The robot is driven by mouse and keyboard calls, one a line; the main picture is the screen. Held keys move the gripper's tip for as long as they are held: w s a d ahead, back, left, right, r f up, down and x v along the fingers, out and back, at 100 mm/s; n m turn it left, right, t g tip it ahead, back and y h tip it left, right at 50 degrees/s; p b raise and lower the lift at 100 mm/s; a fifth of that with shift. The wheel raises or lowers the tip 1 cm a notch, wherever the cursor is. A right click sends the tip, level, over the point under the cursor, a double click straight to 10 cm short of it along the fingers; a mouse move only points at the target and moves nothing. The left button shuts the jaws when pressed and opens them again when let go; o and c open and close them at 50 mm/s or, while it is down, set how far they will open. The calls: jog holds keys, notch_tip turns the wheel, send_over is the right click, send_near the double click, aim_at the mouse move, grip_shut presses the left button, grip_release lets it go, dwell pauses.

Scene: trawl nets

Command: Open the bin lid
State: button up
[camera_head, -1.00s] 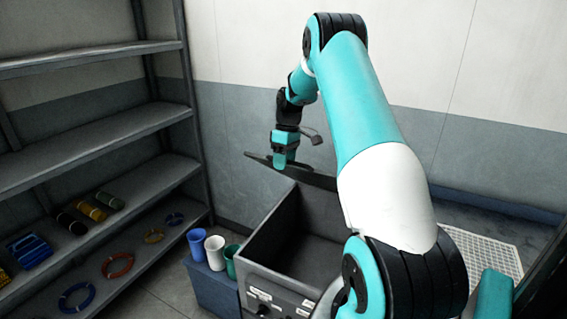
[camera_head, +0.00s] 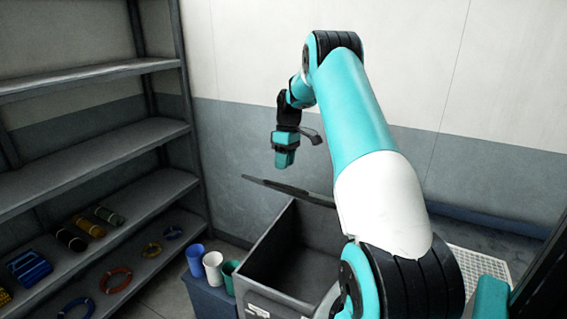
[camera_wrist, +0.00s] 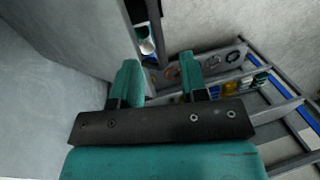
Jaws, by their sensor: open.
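The grey bin (camera_head: 262,262) stands open-topped below my arm, and I see down into its dark inside. Its lid (camera_head: 275,186) stands raised at the back of the bin, seen nearly edge-on as a thin dark strip. My arm hides the lid's right part and some of the bin. My gripper (camera_head: 284,163) is above the lid with a visible gap in the head view. In the wrist view my gripper (camera_wrist: 158,66) shows two teal fingers apart, with nothing between them.
A grey shelf unit (camera_head: 100,145) stands at the left with coils and rolls on its lower boards. Blue, white and green cups (camera_head: 213,266) stand on a blue box left of the bin. A wall is behind. A white grid (camera_head: 480,265) lies at the right.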

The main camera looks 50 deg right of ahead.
jog(key=shift+d+p+v, duration=0.15)
jog(key=shift+p+v, duration=0.4)
jog(key=shift+v, duration=0.2)
jog(key=shift+d+p+v, duration=0.15)
jog(key=shift+p+v, duration=0.4)
jog(key=shift+v, duration=0.2)
